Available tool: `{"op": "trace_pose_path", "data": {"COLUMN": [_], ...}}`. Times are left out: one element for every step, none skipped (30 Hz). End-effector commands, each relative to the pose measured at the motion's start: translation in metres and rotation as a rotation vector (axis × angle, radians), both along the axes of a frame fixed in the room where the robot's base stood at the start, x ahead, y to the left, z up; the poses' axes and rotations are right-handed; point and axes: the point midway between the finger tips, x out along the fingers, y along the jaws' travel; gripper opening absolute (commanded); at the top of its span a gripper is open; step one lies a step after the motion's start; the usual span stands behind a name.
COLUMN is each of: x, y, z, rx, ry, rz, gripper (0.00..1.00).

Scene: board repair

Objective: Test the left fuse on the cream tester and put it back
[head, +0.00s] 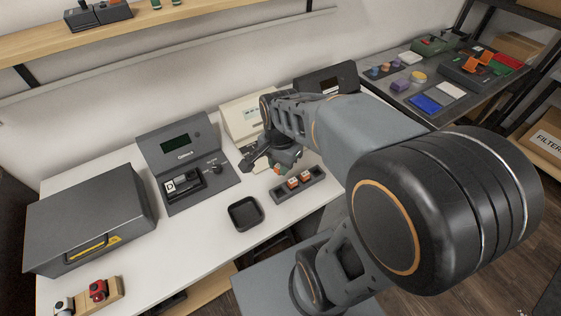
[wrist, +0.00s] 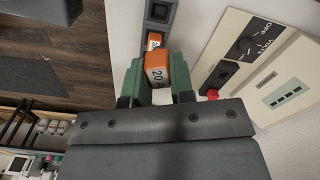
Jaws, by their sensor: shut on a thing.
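My gripper (wrist: 156,80) has green fingertips and is shut on an orange fuse (wrist: 158,72) marked 20. In the head view, my gripper (head: 279,168) is beside the far edge of the dark fuse rack (head: 279,193), which holds two orange-and-white fuses (head: 298,180). In the wrist view, the rack (wrist: 165,24) shows an empty slot, and another orange fuse (wrist: 153,41) stands just beyond the held one. The cream tester (head: 237,119) is partly behind my arm. In the wrist view, the tester (wrist: 287,68) is at right, with a knob, a dark socket and a red part.
A dark tester (head: 160,150) stands left of the cream one. A small black tray (head: 245,213) lies in front. A grey case (head: 88,215) fills the left end. White table surface (head: 210,235) is clear around the tray. Another bench with parts (head: 440,85) is at right.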

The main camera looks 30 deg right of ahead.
Motion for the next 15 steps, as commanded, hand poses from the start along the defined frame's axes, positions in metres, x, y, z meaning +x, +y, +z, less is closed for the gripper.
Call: {"op": "trace_pose_path", "data": {"x": [0.0,0.0,0.0,0.0,0.0,0.0,0.0,0.0,0.0,0.0,0.0,0.0,0.0,0.0,0.0], "y": [0.0,0.0,0.0,0.0,0.0,0.0,0.0,0.0,0.0,0.0,0.0,0.0,0.0,0.0,0.0], "z": [-0.006,-0.008,-0.01,-0.012,-0.014,-0.017,-0.019,-0.021,-0.023,-0.025,-0.027,-0.029,-0.031,-0.033,-0.036], "rx": [0.0,0.0,0.0,0.0,0.0,0.0,0.0,0.0,0.0,0.0,0.0,0.0,0.0,0.0,0.0], "ry": [0.001,0.001,0.0,0.0,0.0,0.0,0.0,0.0,0.0,0.0,0.0,0.0,0.0,0.0,0.001], "rz": [0.0,0.0,0.0,0.0,0.0,0.0,0.0,0.0,0.0,0.0,0.0,0.0,0.0,0.0,0.0], "gripper": [0.0,0.0,0.0,0.0,0.0,0.0,0.0,0.0,0.0,0.0,0.0,0.0,0.0,0.0,0.0]}}
